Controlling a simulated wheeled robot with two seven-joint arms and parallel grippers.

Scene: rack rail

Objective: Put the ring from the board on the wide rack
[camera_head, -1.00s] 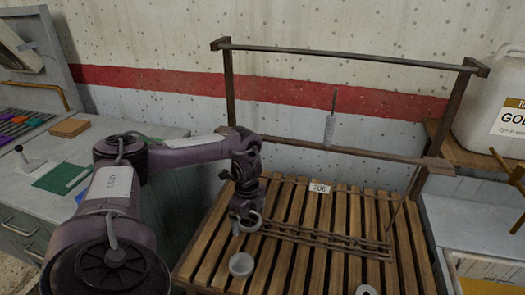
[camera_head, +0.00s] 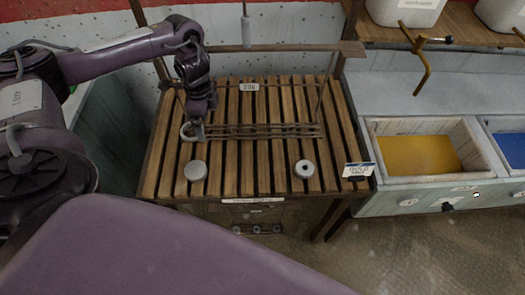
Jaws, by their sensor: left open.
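A pale ring (camera_head: 187,132) shows right beside the tips of my left gripper (camera_head: 195,126), at the left end of dark metal rails (camera_head: 265,131). The gripper is open, pointing down. I cannot tell whether the ring touches the rails or a finger. The rails lie low over the slatted wooden top and appear to be the wide rack. A thick grey ring with a dark hole (camera_head: 304,169) lies flat on the front right slats. A plain grey disc (camera_head: 195,170) lies on the front left slats. My right gripper is out of view.
A metal frame with a crossbar (camera_head: 290,46) stands behind the slatted top (camera_head: 240,185). A small label (camera_head: 249,87) is at its back, a white-blue card (camera_head: 358,169) at its front right. A bin with yellow contents (camera_head: 418,156) stands at right. The front slats are mostly clear.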

